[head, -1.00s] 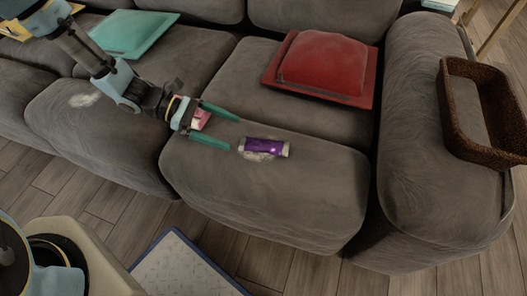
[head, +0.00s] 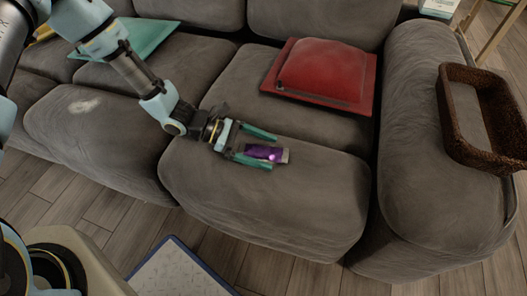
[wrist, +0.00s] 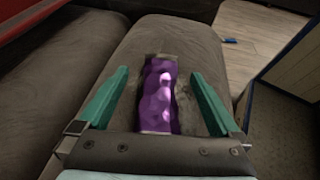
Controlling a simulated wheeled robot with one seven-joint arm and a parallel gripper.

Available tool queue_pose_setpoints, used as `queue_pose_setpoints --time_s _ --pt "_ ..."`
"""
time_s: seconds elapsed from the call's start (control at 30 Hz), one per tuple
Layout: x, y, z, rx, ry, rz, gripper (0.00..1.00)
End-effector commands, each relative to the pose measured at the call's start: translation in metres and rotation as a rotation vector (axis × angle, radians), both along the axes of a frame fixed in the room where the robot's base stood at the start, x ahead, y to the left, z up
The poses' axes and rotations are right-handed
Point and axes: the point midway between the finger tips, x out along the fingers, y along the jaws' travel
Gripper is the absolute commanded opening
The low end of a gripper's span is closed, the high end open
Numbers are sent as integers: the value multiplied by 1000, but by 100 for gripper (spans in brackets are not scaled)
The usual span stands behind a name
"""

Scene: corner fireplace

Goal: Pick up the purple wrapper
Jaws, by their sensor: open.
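The purple wrapper (head: 265,153), a small shiny roll with pale ends, lies on the front of the grey sofa's right seat cushion (head: 270,205). My gripper (head: 268,152) is open, with its two teal fingers on either side of the wrapper. In the wrist view the wrapper (wrist: 159,95) lies lengthwise between the spread fingers (wrist: 160,90), with a gap on each side. I cannot tell how high the fingers are above the cushion.
A red cushion (head: 322,70) lies behind the wrapper and a teal cushion (head: 140,38) lies to the left. A brown wicker basket (head: 447,115) sits on the right armrest (head: 415,190). A blue-edged board or mat (head: 180,272) lies on the wooden floor in front.

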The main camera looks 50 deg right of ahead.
Motion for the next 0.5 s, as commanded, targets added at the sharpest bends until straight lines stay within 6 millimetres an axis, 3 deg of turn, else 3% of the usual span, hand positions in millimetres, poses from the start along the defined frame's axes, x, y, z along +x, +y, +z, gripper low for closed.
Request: queue_pose_setpoints --time_s 0.17,0.5 --pt "0 0 0 0 0 0 98" --pt "0 0 0 0 0 0 60"
